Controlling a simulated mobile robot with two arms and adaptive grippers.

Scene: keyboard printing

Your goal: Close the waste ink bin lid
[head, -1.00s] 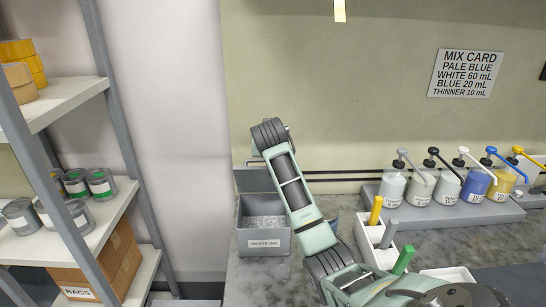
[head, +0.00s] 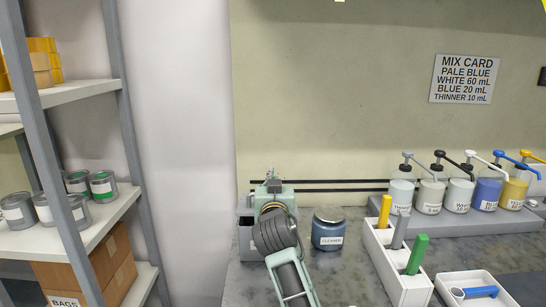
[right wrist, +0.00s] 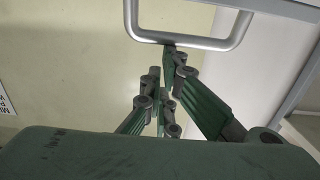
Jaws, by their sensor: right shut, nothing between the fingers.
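The grey waste ink bin (head: 246,240) stands at the left end of the counter in the head view. My right arm and gripper cover most of it, so the lid's angle cannot be told there. My right gripper (head: 273,178) is over the back of the bin, its fingers shut and empty. In the right wrist view the closed fingertips (right wrist: 170,58) are close to a grey U-shaped bar (right wrist: 190,44), which looks like the lid handle. Whether they touch it cannot be told. My left gripper is not in view.
A blue cleaner jar (head: 328,230) stands just right of my arm. A white holder (head: 405,285) with coloured sticks and a row of pump bottles (head: 458,193) are further right. A shelf rack (head: 130,130) stands left of the counter.

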